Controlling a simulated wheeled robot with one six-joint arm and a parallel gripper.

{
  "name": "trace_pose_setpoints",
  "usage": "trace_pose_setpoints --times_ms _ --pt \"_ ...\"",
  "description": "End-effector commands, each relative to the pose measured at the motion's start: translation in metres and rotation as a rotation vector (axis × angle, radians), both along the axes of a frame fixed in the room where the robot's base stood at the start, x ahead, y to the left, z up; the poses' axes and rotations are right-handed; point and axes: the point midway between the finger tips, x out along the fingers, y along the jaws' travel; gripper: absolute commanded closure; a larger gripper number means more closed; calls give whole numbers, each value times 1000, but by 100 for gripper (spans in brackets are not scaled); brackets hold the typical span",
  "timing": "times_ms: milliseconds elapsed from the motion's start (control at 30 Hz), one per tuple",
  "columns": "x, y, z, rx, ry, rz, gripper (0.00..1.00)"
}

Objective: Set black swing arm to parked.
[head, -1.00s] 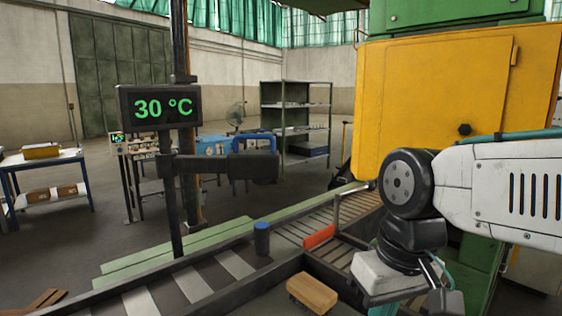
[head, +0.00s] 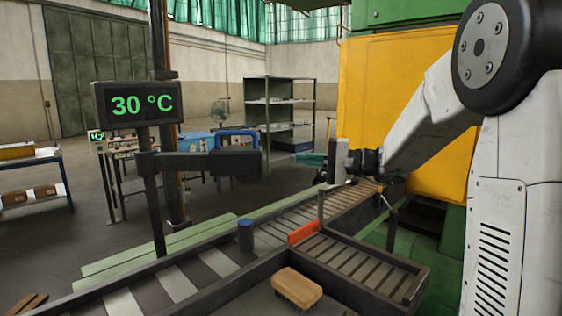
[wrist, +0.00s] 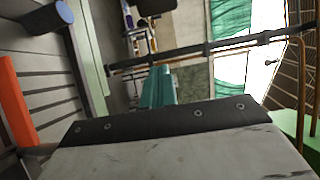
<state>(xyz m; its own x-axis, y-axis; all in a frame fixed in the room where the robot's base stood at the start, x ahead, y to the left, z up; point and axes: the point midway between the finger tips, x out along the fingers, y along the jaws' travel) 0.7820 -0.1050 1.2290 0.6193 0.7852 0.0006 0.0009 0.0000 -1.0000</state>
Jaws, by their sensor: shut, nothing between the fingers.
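The black swing arm (head: 190,163) reaches right from an upright dark post, below the 30 °C display, and ends in a thick black block (head: 235,163). In the wrist view a dark block at the top edge may be the swing arm's end; I cannot tell.
A roller conveyor (head: 265,243) with a blue cylinder (head: 246,236) and an orange-red block (head: 303,231) lies below. A brush (head: 297,288) lies at the front. The display (head: 137,103) hangs above the swing arm. A yellow furnace panel (head: 400,100) stands behind my arm.

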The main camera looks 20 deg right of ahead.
Motion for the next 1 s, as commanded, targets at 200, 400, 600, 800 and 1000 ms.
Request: trace_pose_setpoints --times_ms 200,400,600,800,1000 --pt "20 27 0 1 -1 5 100" --pt "47 62 0 1 0 6 100" --pt "44 82 1 1 1 0 100" --pt "25 88 0 1 1 1 100" --pt "21 89 0 1 1 1 100"
